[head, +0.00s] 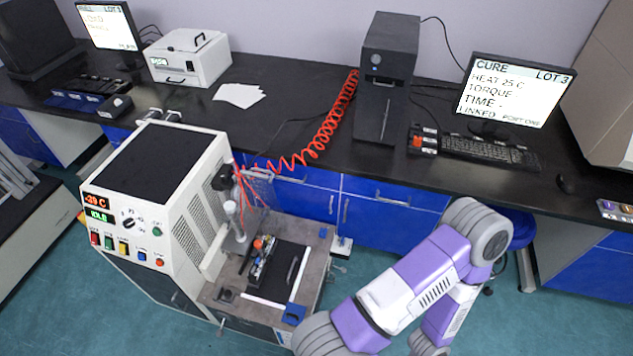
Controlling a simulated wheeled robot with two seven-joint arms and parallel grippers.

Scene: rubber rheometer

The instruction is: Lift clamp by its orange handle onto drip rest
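A small dark clamp-like part with an orange piece (258,244), which looks like the orange handle, is on the work shelf (233,303) of the white machine. It lies at the left side of a black tray-like block (287,270). Its details are too small to tell, and I cannot tell which part is the drip rest. A purple and white arm of mine, with its elbow at right, runs down out of the bottom edge. Neither of my grippers shows, so nothing can be seen of what they hold.
The white machine (205,190) has a vertical grey cylinder (233,218) above the shelf and a red coiled hose (318,142) running to the black bench (310,110). A blue piece (294,314) sits at the shelf's front corner. Blue cabinets (385,215) stand behind.

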